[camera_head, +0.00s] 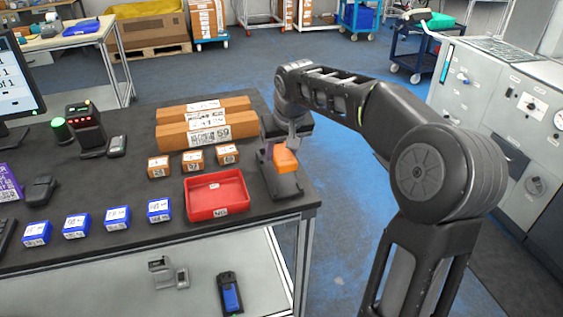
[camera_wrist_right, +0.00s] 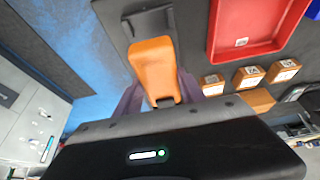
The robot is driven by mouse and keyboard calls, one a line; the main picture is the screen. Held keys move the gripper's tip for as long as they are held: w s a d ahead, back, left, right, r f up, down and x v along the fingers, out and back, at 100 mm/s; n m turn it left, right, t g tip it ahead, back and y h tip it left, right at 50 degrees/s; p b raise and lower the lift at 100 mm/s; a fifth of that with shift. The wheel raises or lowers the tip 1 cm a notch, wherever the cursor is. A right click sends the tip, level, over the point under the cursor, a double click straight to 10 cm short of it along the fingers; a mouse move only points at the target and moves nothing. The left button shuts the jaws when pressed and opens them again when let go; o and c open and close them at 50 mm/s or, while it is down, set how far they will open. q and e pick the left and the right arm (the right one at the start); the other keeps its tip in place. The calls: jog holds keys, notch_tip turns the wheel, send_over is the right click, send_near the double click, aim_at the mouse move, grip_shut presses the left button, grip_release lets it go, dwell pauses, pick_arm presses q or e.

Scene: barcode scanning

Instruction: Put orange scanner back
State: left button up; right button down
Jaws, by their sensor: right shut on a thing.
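The orange scanner (camera_head: 286,160) is at the right end of the dark table, beside the red tray. My right gripper (camera_head: 279,146) is shut on it from above, and the arm reaches in from the right. A dark flat stand (camera_head: 286,189) lies below the scanner near the table's right edge. In the right wrist view the orange scanner (camera_wrist_right: 155,68) sits between the two fingers (camera_wrist_right: 158,92), and its far end overlaps the dark stand (camera_wrist_right: 149,22). I cannot tell whether the scanner touches the stand. My left gripper is not in view.
The red tray (camera_head: 188,204) is empty, left of the stand. Several small orange boxes (camera_head: 193,160) and blue boxes (camera_head: 117,218) stand on the table (camera_head: 120,185). Long orange boxes (camera_head: 180,134) lie behind. A dark device (camera_head: 85,130) and a monitor are at left.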

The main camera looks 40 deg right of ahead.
jog(key=shift+f, duration=1.85)
jog(key=shift+f+b, duration=0.55)
jog(key=shift+f, duration=0.05)
jog(key=c, duration=0.7)
grip_release()
jog(key=shift+r, duration=0.1)
jog(key=shift+r+p, duration=0.25)
jog(key=shift+p, duration=0.05)
jog(key=v, duration=1.2)
jog(key=shift+r, duration=0.3)
